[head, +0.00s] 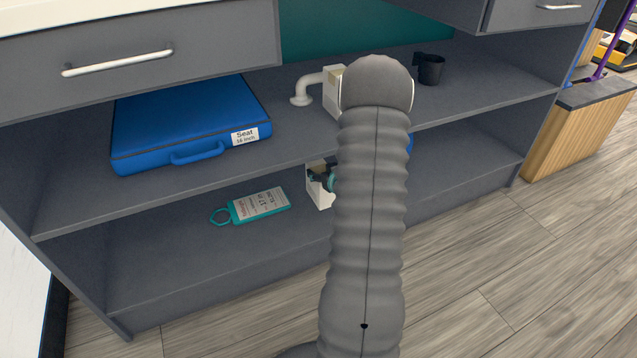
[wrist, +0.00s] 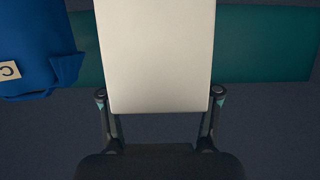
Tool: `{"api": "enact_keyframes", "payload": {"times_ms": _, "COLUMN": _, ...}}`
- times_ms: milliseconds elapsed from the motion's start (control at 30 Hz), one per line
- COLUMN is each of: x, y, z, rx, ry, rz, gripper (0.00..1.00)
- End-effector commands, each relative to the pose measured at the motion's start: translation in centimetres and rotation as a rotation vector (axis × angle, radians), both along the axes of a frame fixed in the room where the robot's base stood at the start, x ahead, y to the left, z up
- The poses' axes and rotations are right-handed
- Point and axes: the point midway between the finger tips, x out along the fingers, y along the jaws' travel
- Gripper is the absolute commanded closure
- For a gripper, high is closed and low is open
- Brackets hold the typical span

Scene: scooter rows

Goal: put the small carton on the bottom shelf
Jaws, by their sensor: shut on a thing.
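The small white carton (head: 322,197) shows in the head view at the bottom shelf (head: 200,262), partly hidden behind my arm. My gripper (head: 321,178) is shut on it. In the wrist view the pale carton (wrist: 155,50) fills the space between the two fingers of my gripper (wrist: 160,97), one at each side. I cannot tell whether the carton touches the shelf.
A teal tag (head: 260,204) lies on the bottom shelf, left of the carton. A blue case (head: 190,120), a white pipe piece (head: 312,88) and a black mug (head: 431,69) are on the shelf above. A blue thing (head: 409,144) shows partly behind my arm. Bottom shelf's left front is clear.

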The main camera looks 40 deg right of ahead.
Motion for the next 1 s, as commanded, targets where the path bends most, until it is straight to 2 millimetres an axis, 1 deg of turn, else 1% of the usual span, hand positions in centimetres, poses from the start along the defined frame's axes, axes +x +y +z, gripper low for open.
{"api": "enact_keyframes", "payload": {"times_ms": 33, "x": 0.5, "y": 0.2, "z": -0.3, "rx": 0.0, "ry": -0.001, "rz": 0.002, "gripper": 1.0}}
{"api": "enact_keyframes", "payload": {"times_ms": 100, "x": 0.9, "y": 0.3, "z": -0.4, "rx": -0.001, "ry": -0.002, "rz": 0.002, "gripper": 1.0}}
{"api": "enact_keyframes", "payload": {"times_ms": 233, "x": 1.1, "y": 0.4, "z": -1.1, "rx": 0.001, "ry": 0.0, "rz": 0.002, "gripper": 1.0}}
{"api": "enact_keyframes", "payload": {"times_ms": 400, "x": 1.1, "y": 0.4, "z": -3.4, "rx": 0.002, "ry": 0.0, "rz": 0.002, "gripper": 1.0}}
{"api": "enact_keyframes", "payload": {"times_ms": 500, "x": 1.1, "y": 0.4, "z": -4.4, "rx": 0.001, "ry": -0.001, "rz": 0.003, "gripper": 1.0}}
{"api": "enact_keyframes", "payload": {"times_ms": 767, "x": 1.1, "y": 0.4, "z": -4.5, "rx": 0.0, "ry": -0.002, "rz": 0.003, "gripper": 1.0}}
{"api": "enact_keyframes", "payload": {"times_ms": 900, "x": 1.1, "y": 0.4, "z": -4.9, "rx": 0.0, "ry": -0.002, "rz": 0.003, "gripper": 1.0}}
{"api": "enact_keyframes", "payload": {"times_ms": 933, "x": 1.1, "y": 0.4, "z": -4.9, "rx": 0.0, "ry": -0.001, "rz": 0.003, "gripper": 0.33}}
{"api": "enact_keyframes", "payload": {"times_ms": 967, "x": 1.1, "y": 0.4, "z": -4.8, "rx": 0.0, "ry": -0.001, "rz": 0.003, "gripper": 0.26}}
{"api": "enact_keyframes", "payload": {"times_ms": 1000, "x": 1.1, "y": 0.4, "z": -4.8, "rx": 0.0, "ry": -0.001, "rz": 0.003, "gripper": 0.16}}
